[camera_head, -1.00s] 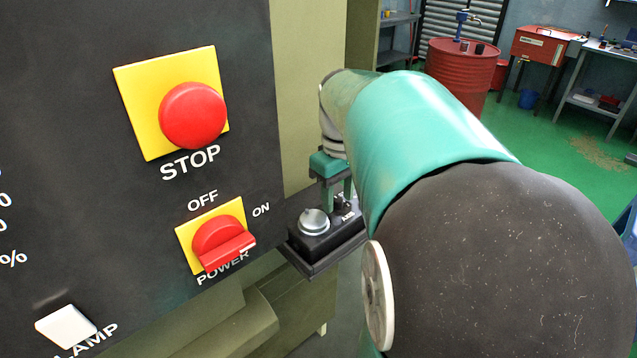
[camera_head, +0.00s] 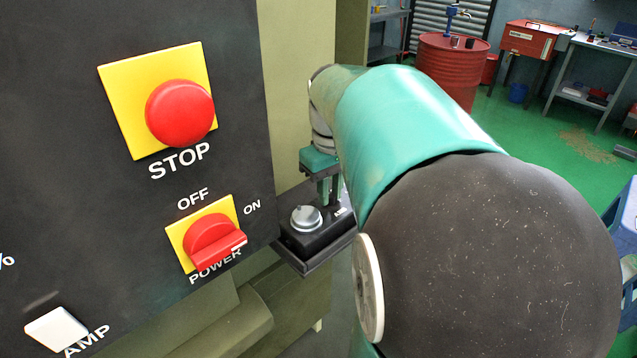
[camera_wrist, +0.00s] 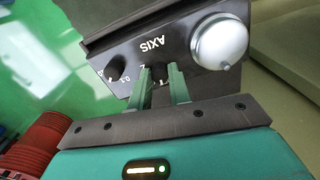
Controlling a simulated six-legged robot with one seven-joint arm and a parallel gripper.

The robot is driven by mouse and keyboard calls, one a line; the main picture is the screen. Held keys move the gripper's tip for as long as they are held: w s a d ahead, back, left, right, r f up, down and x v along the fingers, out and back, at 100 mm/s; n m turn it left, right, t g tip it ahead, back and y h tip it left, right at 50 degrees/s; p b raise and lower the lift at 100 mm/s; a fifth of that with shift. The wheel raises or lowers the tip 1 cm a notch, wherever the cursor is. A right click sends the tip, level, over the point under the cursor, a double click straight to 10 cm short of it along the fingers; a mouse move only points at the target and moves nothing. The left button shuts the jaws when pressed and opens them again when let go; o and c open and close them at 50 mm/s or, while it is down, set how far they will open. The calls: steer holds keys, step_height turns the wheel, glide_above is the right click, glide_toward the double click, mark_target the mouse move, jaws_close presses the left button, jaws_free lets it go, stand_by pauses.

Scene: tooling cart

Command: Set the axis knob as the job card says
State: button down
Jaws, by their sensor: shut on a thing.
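A black control box (camera_head: 322,238) is mounted beside the machine panel. In the wrist view its face (camera_wrist: 186,48) carries the word AXIS, upside down, beside the small black axis knob (camera_wrist: 160,72). My gripper (camera_wrist: 161,78) is shut on the axis knob, one green finger on each side. The fingers hide much of the knob, and I cannot read its setting. In the head view my gripper (camera_head: 328,190) reaches down to the box from above. No job card is readable in these views.
The box also carries a silver round dial (camera_wrist: 219,42) close to my fingers and a second black knob (camera_wrist: 115,68) marked 0.1. The panel at left has a red STOP button (camera_head: 180,112), a red POWER switch (camera_head: 213,240) and a white LAMP switch (camera_head: 56,328).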

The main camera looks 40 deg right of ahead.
steer(key=m, duration=1)
steer(key=shift+m, duration=2.1)
steer(key=c, duration=1.3)
jaws_free()
step_height(320, 180, up, 14)
